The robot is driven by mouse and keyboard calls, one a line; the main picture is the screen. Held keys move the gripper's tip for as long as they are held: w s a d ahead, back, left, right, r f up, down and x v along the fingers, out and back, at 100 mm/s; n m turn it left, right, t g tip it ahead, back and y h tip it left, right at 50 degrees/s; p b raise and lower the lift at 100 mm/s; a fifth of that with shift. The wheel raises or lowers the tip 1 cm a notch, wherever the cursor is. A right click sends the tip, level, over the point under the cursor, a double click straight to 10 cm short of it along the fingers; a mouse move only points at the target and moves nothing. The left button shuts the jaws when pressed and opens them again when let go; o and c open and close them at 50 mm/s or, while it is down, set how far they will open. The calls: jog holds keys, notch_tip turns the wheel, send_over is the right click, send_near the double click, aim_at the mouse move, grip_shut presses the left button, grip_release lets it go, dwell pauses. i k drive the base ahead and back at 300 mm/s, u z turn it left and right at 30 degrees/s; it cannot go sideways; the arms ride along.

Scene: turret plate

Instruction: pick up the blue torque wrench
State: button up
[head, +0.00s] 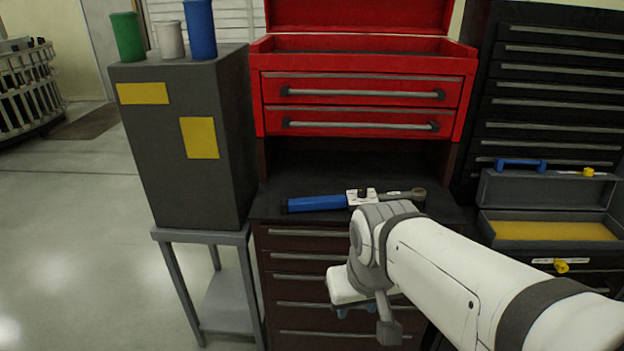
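The torque wrench lies roughly level on the dark worktop, with its blue handle (316,203) to the left. A white-and-dark middle part and a grey head (408,195) extend to the right. My wrist stands in front of the worktop and covers a little of the wrench's lower edge. My gripper (345,311) hangs below the wrist, in front of the drawers, lower in the picture than the wrench and apart from its handle. Its fingertips are mostly hidden and small, so I cannot tell how far apart they are.
A red tool chest (362,88) stands behind the worktop (275,203). A dark grey box (190,190) on a grey stand is at the left, with cups on top. An open toolbox (548,210) with a yellow lining is at the right. A black drawer cabinet (550,80) stands behind it.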

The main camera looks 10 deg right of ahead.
aim_at(417, 196)
jog(key=i, duration=1)
jog(key=u, duration=0.05)
